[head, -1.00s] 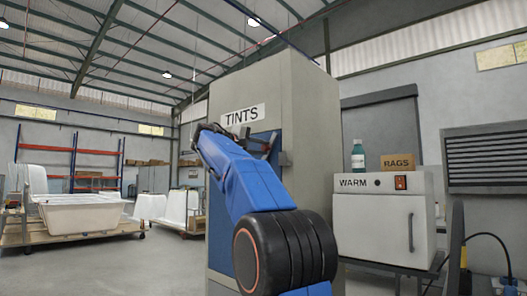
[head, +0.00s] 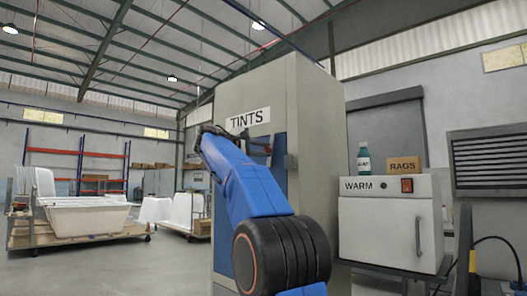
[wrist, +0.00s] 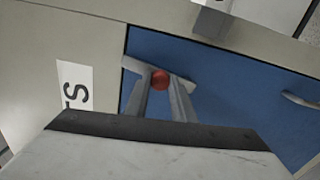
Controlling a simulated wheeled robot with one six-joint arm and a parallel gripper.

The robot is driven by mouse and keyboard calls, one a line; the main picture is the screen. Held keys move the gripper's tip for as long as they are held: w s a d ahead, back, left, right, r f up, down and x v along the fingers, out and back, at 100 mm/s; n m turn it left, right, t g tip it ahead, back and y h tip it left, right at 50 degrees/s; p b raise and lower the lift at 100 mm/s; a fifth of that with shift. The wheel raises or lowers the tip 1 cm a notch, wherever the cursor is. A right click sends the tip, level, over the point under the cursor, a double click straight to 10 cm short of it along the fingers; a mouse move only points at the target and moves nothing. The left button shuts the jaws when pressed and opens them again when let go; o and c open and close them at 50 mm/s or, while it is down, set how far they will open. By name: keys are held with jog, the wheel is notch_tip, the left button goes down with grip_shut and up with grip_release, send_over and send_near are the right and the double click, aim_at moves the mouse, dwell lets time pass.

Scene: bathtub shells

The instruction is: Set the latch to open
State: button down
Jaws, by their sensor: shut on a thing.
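The tall grey cabinet marked TINTS (head: 308,115) has a blue door, which also shows in the wrist view (wrist: 235,85). A red ball knob (wrist: 160,79), apparently the latch's, shows in front of the blue door. My gripper (wrist: 160,82) is shut on this knob, with one finger on either side. In the head view my gripper (head: 262,146) is at the cabinet front below the sign, small and partly hidden by my blue arm.
A grey block (wrist: 212,20) sits on the cabinet edge. A pale door handle (wrist: 301,100) is at the right of the wrist view. A white WARM cabinet (head: 390,222) stands at right, bearing a bottle (head: 364,159) and a RAGS box (head: 403,164). Open floor lies at left.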

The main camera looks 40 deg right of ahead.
jog(key=c, duration=1.8)
grip_release()
jog(key=s+a, duration=0.1)
jog(key=a, duration=1.6)
jog(key=shift+s+a, duration=0.15)
jog(key=shift+f, duration=0.1)
jog(key=s+a+f+n+t+y, duration=0.1)
jog(key=s+a+f+y, duration=0.2)
jog(key=f, duration=0.6)
jog(key=s+a+f+t+y, duration=0.1)
jog(key=s+f+y, duration=0.25)
jog(key=f, duration=0.65)
jog(key=s+a+f+n+t+y, duration=0.15)
jog(key=s+f, duration=0.25)
jog(key=f, duration=0.5)
jog(key=s+a+f+m+y, duration=0.1)
jog(key=s+a+f+y, duration=0.2)
jog(key=f, duration=0.9)
jog(key=s+a+f+m+y, duration=0.2)
jog(key=s+a+f+y, duration=0.1)
jog(key=s+a+f, duration=0.5)
jog(key=s+a+f+m+y, duration=0.1)
jog(key=s+a+f+y, duration=0.3)
jog(key=s+f, duration=0.7)
notch_tip(320, 180, down, 5)
jog(key=shift+s+a+r, duration=0.15)
jog(key=shift+a, duration=0.9)
